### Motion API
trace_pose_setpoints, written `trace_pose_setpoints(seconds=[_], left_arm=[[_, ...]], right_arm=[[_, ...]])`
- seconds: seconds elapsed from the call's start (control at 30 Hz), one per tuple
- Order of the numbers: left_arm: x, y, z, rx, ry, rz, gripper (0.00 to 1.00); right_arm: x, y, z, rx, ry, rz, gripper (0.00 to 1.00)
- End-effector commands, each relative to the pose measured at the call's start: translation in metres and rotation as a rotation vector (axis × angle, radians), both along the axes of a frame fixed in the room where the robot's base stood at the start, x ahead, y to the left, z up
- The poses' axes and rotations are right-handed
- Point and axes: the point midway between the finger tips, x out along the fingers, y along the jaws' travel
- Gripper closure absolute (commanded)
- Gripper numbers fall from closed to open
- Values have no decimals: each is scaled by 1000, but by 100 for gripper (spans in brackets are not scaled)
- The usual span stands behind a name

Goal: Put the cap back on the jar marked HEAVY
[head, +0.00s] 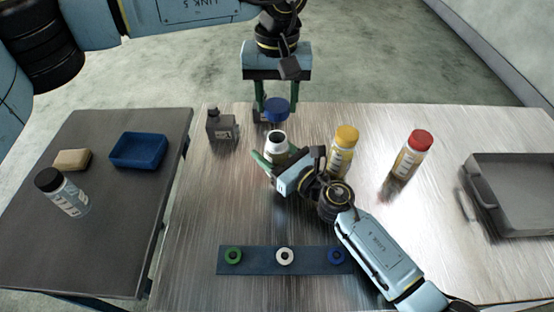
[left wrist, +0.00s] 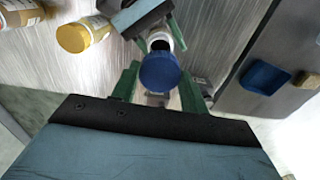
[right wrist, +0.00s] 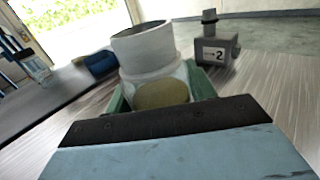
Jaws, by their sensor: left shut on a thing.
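A blue cap (head: 276,104) is between the fingertips of my left gripper (head: 275,108), which is shut on it. The cap also shows in the left wrist view (left wrist: 160,71). An open jar (head: 277,140) with a white neck stands on the metal table, below the cap and apart from it. The jar shows large and upright in the right wrist view (right wrist: 146,50). My right gripper (head: 283,163) has its green fingers on both sides of this jar; I cannot tell whether they press on it. No HEAVY marking is readable; my right gripper hides the jar's lower part.
A yellow-capped jar (head: 343,149) and a red-capped jar (head: 412,155) stand to the right. A dark strip (head: 260,261) bears green, white and blue rings. A grey tray (head: 510,164) lies far right. A side table (head: 105,235) holds a black-capped jar (head: 62,190).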

Motion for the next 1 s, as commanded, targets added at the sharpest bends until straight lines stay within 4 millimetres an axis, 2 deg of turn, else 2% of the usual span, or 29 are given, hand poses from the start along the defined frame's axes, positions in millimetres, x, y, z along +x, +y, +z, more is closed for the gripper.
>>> trace_pose_setpoints(seconds=[0.03, 0.33, 0.47, 0.8, 1.0], left_arm=[[0, 0, 0, 0, 0, 0, 76], [0, 0, 0, 0, 0, 0, 76], [0, 0, -5, 0, 1, 0, 76], [-2, 0, -49, 0, 1, 0, 76], [-1, 0, -50, 0, -2, 0, 76]], right_arm=[[0, 0, 0, 0, 0, 0, 52], [0, 0, 0, 0, 0, 0, 90], [0, 0, 0, 0, 0, 0, 90], [0, 0, 0, 0, 0, 0, 90], [0, 0, 0, 0, 0, 0, 90]])
